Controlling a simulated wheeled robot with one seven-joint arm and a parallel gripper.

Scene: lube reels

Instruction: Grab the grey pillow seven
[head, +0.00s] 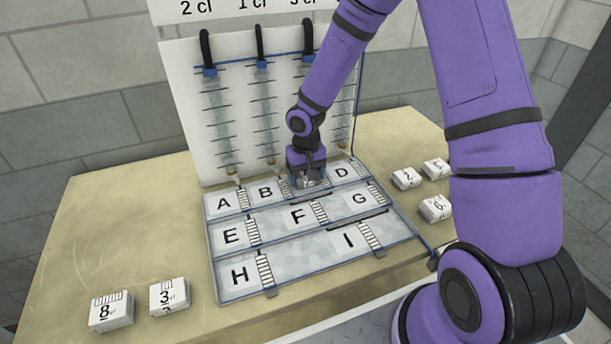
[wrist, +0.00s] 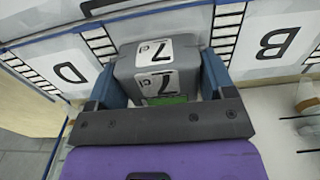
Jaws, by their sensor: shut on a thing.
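The grey pillow seven (wrist: 187,72) is a grey block with white labels reading 7 on two faces. In the wrist view it sits between my two blue fingertips, and my gripper (head: 306,174) is shut on it. In the head view my gripper is low over the top row of the lettered tray (head: 285,262), between B and D, where it hides the letter there. The pillow is mostly hidden by my gripper in that view. I cannot tell whether it touches the tray floor.
A white board with hanging scales (head: 225,95) stands right behind the tray. White blocks marked 8 (head: 110,312) and 3 (head: 168,297) lie at the front left. More white blocks (head: 406,178) lie right of the tray.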

